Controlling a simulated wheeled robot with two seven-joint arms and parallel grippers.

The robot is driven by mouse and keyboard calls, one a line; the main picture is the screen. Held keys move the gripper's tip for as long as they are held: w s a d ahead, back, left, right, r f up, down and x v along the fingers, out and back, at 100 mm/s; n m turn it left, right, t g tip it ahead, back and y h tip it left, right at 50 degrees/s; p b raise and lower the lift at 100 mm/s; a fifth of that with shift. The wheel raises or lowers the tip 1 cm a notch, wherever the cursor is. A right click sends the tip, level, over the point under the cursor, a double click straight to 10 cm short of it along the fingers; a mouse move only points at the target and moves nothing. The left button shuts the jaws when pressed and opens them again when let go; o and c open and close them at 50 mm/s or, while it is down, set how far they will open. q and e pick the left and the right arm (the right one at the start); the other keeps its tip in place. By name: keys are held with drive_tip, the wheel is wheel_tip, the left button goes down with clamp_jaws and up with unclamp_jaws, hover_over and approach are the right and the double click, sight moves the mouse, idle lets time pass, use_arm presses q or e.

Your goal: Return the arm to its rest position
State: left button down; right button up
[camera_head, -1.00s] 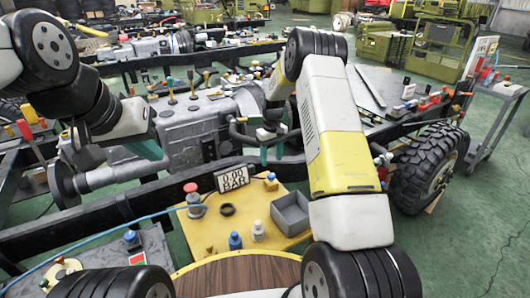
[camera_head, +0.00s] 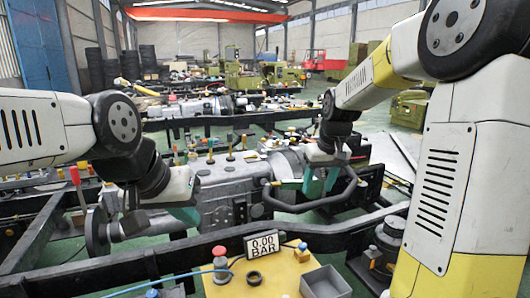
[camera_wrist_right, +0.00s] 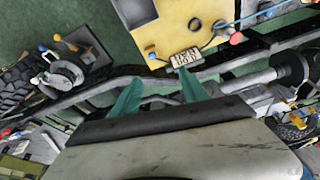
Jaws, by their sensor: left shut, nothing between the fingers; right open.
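My left gripper (camera_head: 187,214) is at the left of the head view, over the near side of the grey gearbox (camera_head: 222,195). Its teal fingers point down and look shut, with nothing seen in them. My right gripper (camera_head: 319,186) is right of the gearbox, near a black curved pipe (camera_head: 312,204). Its teal fingers are apart and empty. They also show apart in the right wrist view (camera_wrist_right: 160,97), with chassis rails beyond them. I cannot tell its exact clearance from the pipe. My right arm rises along the right edge of the head view.
The black chassis frame (camera_head: 120,254) runs across in front. Nearer is a yellow bench (camera_head: 282,275) with a pressure display (camera_head: 262,246) reading 0.00 BAR, a red knob (camera_head: 220,258), a black ring (camera_head: 254,278) and a grey bin (camera_head: 325,283). Green floor (camera_head: 72,248) shows between.

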drive_tip(key=s+r+m+t, duration=0.1)
drive_tip(key=s+r, duration=0.2)
drive_tip(key=s, duration=0.8)
drive_tip(key=s+a+r+m+t+y, duration=0.1)
drive_tip(key=s+r+t, duration=0.1)
drive_tip(key=s, duration=1)
drive_tip(key=shift+r, duration=0.4)
